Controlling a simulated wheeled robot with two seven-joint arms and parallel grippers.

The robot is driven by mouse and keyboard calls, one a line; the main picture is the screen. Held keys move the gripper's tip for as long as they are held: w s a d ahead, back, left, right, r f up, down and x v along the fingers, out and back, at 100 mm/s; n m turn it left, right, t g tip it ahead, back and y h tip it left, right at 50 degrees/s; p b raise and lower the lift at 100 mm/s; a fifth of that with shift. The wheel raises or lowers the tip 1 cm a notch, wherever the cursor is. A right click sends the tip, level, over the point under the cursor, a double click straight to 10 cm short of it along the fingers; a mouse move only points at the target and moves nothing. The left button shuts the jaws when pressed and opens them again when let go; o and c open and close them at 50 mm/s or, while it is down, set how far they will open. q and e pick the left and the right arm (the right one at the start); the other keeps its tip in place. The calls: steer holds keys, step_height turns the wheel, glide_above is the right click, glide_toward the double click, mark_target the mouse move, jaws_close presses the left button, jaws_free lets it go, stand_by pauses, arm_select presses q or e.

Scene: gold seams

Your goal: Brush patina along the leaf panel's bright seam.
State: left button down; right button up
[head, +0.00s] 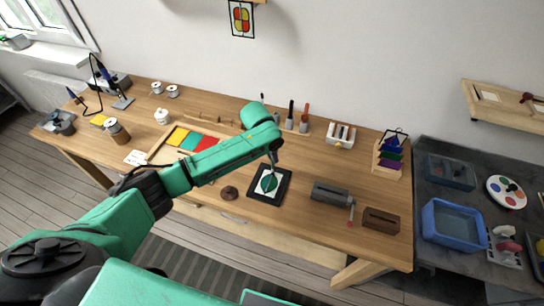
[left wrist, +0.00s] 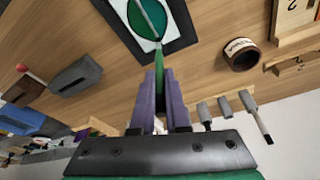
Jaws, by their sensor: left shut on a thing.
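The leaf panel (head: 284,188) lies on the workbench, a dark-framed square with a white field and a green leaf. It also shows at the top of the left wrist view (left wrist: 118,12), where a pale line runs along the leaf. My left gripper (head: 272,160) is above the panel. In the left wrist view its purple fingers (left wrist: 160,88) are shut on a slim green-handled brush (left wrist: 159,65), which points at the leaf. I cannot tell whether its tip touches. A round brown labelled pot (head: 229,192) stands left of the panel and shows in the left wrist view (left wrist: 241,54). My right gripper is out of view.
A grey block (head: 329,192), a red-tipped stick (head: 351,215) and a brown block (head: 381,221) stand right of the panel. A tray of coloured sheets (head: 181,145) lies left. Upright tools (head: 291,116) stand behind. A blue tub (head: 453,222) is on the side counter.

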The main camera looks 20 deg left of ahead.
arm_select(q)
step_height(320, 180, up, 4)
steer(key=shift+f+p, duration=0.25)
steer(key=shift+p, duration=0.85)
steer(key=shift+r, duration=1.25)
steer(key=shift+f, duration=0.1)
steer(key=shift+f+b, duration=0.35)
steer(key=shift+f, duration=0.4)
